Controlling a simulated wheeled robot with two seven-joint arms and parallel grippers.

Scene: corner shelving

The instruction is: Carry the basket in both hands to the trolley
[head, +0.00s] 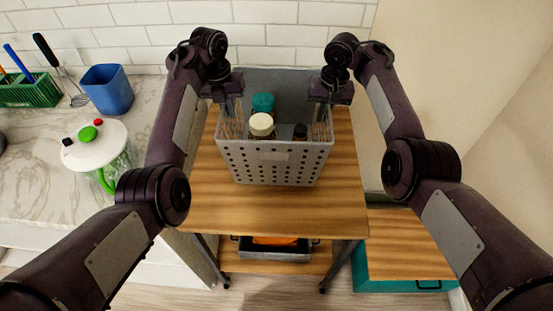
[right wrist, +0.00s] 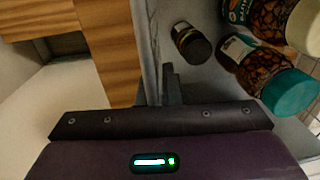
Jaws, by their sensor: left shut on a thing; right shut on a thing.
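The grey perforated basket (head: 275,165) is upright over the wooden top of the trolley (head: 270,215); I cannot tell whether its bottom rests on the wood. My left gripper (head: 232,112) is shut on the basket's left wall and my right gripper (head: 320,112) on its right wall. Inside are a jar with a teal lid (head: 263,103), a jar with a cream lid (head: 261,125) and a small dark-capped jar (head: 300,132). In the right wrist view, my right gripper (right wrist: 170,88) grips the basket wall (right wrist: 148,45), with the jars beside it.
A marble counter (head: 40,185) on the left holds a white-lidded pot (head: 97,145), a blue cup (head: 108,90) and a green utensil holder (head: 30,93). The trolley's lower shelf carries a grey tray (head: 275,254). A low wood-topped teal cabinet (head: 410,245) stands right. Tiled wall behind.

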